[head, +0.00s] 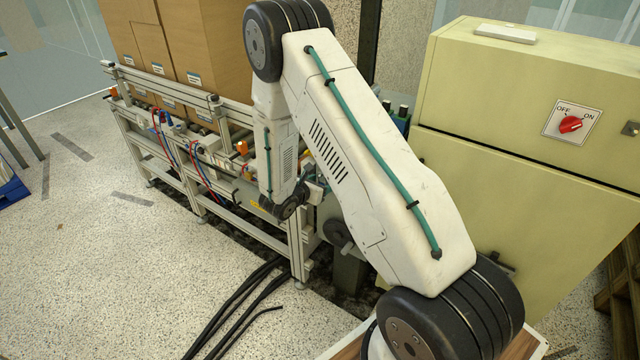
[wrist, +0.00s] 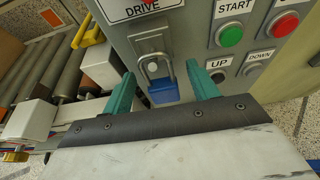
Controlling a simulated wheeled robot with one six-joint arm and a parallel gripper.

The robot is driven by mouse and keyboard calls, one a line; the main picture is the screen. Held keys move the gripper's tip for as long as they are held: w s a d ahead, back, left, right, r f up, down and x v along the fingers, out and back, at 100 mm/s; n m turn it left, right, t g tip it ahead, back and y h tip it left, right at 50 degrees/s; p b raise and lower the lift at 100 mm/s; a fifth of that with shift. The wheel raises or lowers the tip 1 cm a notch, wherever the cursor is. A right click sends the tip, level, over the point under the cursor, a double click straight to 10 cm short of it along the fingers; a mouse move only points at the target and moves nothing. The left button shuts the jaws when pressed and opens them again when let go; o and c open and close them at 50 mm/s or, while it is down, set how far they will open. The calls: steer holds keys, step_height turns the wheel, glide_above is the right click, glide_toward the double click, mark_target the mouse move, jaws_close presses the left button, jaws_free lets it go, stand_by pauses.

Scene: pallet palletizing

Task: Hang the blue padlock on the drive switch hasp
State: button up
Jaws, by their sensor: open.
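The blue padlock (wrist: 163,92) is in the wrist view, its body low and its metal shackle up at the hasp (wrist: 151,49) under the DRIVE label. The shackle appears to pass through the hasp, and the padlock hangs against the grey control panel (wrist: 192,50). My gripper (wrist: 163,82) is open, with one green finger on each side of the padlock and a visible gap to each. Whether the shackle is closed is too small to tell. In the head view my arm hides the panel and the padlock.
The panel has a green START button (wrist: 230,36), a red button (wrist: 286,24) and UP and DOWN buttons. A roller conveyor (head: 190,150) carries cardboard boxes (head: 165,45). A cream cabinet (head: 510,130) with a red switch (head: 571,124) stands at right. Black cables (head: 235,305) lie on the floor.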

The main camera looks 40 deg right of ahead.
steer(key=v, duration=0.8)
steer(key=s+r+m+g+y, duration=0.2)
steer(key=s+r+m+g, duration=0.85)
steer(key=s, duration=0.55)
steer(key=s+a+r+m+t+y, duration=0.3)
steer(key=s+a+r+m+y, duration=0.2)
steer(key=s+r, duration=0.3)
steer(key=s+a+r+m+t+y, duration=0.4)
steer(key=s+a+r+m+y, duration=0.2)
steer(key=r, duration=0.6)
steer(key=shift+s+a+r, duration=0.2)
steer(key=shift+s+a, duration=0.75)
steer(key=shift+s, duration=0.45)
steer(key=shift+m, duration=0.25)
